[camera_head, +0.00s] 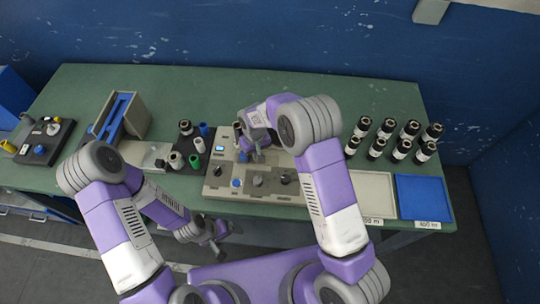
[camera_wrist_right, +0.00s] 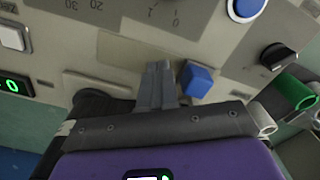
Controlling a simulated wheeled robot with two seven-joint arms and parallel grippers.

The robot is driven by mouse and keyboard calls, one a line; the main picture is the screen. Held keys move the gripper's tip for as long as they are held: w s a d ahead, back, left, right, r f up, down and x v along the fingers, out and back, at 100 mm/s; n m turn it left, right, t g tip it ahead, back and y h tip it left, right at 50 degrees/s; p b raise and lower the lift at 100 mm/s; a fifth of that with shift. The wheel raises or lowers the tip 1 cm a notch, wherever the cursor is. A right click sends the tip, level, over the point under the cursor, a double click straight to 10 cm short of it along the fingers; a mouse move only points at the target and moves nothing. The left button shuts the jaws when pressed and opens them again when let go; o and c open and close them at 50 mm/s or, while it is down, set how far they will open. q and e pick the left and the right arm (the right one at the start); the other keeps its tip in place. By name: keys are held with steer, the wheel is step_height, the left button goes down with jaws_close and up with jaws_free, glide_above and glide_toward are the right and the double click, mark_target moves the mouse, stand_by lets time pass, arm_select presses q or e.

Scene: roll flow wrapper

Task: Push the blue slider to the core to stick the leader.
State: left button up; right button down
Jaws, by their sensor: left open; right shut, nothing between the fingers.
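The grey control machine (camera_head: 225,178) stands at the table's middle. Its blue slider (camera_wrist_right: 196,80) shows in the right wrist view as a small blue block, just right of my right gripper's fingers. My right gripper (camera_wrist_right: 158,72) is shut and empty over the panel, close beside the slider; I cannot tell whether they touch. In the head view my right arm hides part of the machine. A dark upright cylinder (camera_head: 238,129) stands at its back left; I cannot tell whether it is the core. The leader cannot be made out. My left gripper (camera_head: 217,243) is open and empty, in front of the table edge.
Left of the machine, a dark tray holds white and green tubes (camera_head: 198,145). A blue and beige fixture (camera_head: 122,115) stands further left. Several black-and-white rolls (camera_head: 400,149) stand at right, behind a blue tray (camera_head: 424,198). The table's back strip is clear.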

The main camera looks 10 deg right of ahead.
step_height(320, 180, up, 8)
steer(key=p, duration=0.4)
steer(key=shift+p, duration=0.35)
steer(key=shift+s+f, duration=0.1)
steer(key=shift+f, duration=0.05)
